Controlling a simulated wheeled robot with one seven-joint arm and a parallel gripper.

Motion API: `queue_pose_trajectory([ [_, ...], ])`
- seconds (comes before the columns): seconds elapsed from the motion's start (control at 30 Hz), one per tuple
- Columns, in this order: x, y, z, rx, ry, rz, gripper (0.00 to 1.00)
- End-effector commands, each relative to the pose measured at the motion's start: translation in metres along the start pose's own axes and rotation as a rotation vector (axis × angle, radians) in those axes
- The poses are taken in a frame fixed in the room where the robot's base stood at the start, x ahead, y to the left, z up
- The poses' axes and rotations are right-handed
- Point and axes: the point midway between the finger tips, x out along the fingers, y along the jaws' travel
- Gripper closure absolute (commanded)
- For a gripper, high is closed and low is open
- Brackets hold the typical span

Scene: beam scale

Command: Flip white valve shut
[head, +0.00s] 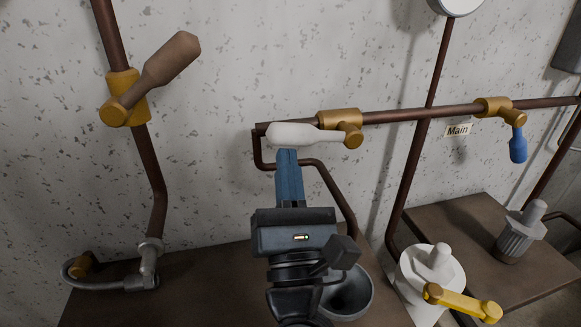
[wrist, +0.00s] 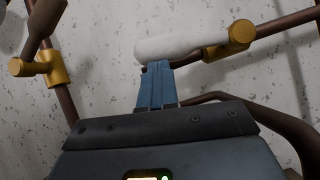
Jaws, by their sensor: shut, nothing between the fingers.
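The white valve handle (head: 300,134) lies roughly horizontal, pointing left from its brass body (head: 340,122) on the horizontal copper pipe. My gripper (head: 287,153) is shut, with its blue fingers together and nothing between them. The fingertips are just below the white handle, near its middle-left part. In the wrist view the white handle (wrist: 180,47) crosses above the blue fingertips (wrist: 157,66). The tips look touching or nearly touching its underside; I cannot tell which.
A brown-handled valve (head: 172,58) is on the vertical pipe at left. A blue-handled valve (head: 517,146) hangs down at right beside the "Main" label (head: 458,130). Below are a grey bowl-like vessel (head: 347,292), a white container (head: 430,278) and a yellow handle (head: 462,302).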

Motion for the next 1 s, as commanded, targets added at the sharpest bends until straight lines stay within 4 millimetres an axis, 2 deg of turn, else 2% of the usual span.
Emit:
queue_pose_trajectory([
  [0.03, 0.006, 0.003, 0.008, 0.036, -0.002, -0.023, 1.00],
  [0.5, 0.029, 0.008, 0.042, 0.398, -0.003, -0.266, 1.00],
  [1.0, 0.044, 0.001, 0.065, 0.643, -0.002, -0.430, 1.00],
])
